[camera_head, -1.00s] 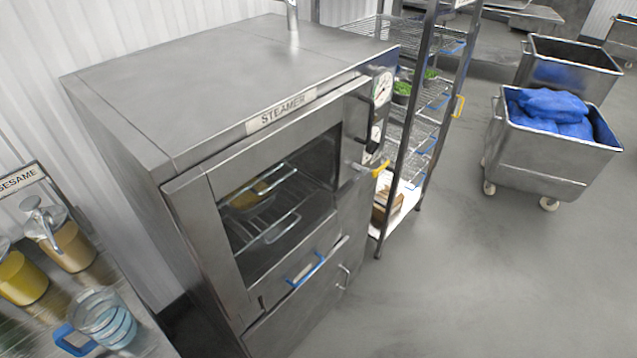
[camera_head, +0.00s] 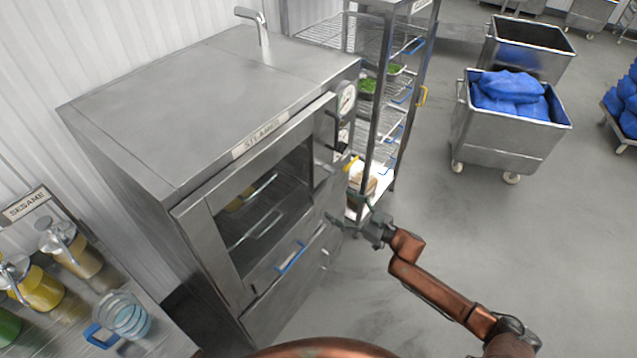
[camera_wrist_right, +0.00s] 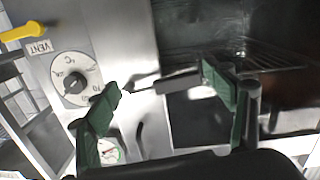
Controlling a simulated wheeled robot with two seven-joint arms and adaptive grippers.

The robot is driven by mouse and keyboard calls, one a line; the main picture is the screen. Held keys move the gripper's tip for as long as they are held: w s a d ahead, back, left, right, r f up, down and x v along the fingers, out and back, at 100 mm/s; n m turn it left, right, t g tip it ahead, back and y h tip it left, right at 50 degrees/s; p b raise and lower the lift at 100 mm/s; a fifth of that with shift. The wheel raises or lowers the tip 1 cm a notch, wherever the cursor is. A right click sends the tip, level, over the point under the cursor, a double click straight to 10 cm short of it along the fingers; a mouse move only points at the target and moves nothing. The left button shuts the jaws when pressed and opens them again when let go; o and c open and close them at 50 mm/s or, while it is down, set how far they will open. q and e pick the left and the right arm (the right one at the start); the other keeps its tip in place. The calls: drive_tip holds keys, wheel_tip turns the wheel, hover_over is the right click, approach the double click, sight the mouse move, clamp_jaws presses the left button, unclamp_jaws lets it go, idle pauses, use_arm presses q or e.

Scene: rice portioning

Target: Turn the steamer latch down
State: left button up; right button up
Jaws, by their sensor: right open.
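The steamer (camera_head: 130,120) stands left of centre in the head view with its windowed door closed. In the right wrist view the latch (camera_wrist_right: 178,82) is a grey bar on a thin dark rod, lying roughly sideways at the door's edge. My right gripper (camera_head: 354,214) is in front of the steamer's right side in the head view. In the right wrist view its green fingers (camera_wrist_right: 165,98) are apart, with the latch showing between them. Contact with the latch cannot be told. My left gripper is not in view.
A round dial (camera_wrist_right: 76,80) and a yellow vent handle (camera_wrist_right: 22,31) are beside the latch. A wire rack (camera_head: 375,100) stands right of the steamer. A metal cart (camera_head: 510,135) with blue bags is further right. Sauce jars (camera_head: 80,255) stand at left.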

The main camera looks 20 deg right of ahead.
sight(320, 191)
drive_tip(key=shift+n+y, duration=0.3)
drive_tip(key=shift+y, duration=0.2)
drive_tip(key=w+a+r, duration=0.1)
drive_tip(key=a, duration=0.1)
drive_tip(key=w+a+r, duration=0.1)
drive_tip(key=w, duration=0.1)
drive_tip(key=w+a+r+p, duration=0.1)
drive_tip(key=a+r, duration=0.1)
drive_tip(key=shift+w+a, duration=0.25)
drive_tip(key=shift+a, duration=0.1)
drive_tip(key=shift+w+a+f, duration=0.1)
drive_tip(key=shift+w+a, duration=0.35)
drive_tip(key=shift+w, duration=0.1)
drive_tip(key=shift+c, duration=0.3)
drive_tip(key=c, duration=1.7)
drive_tip(key=shift+o, duration=0.2)
drive_tip(key=shift+d, duration=0.1)
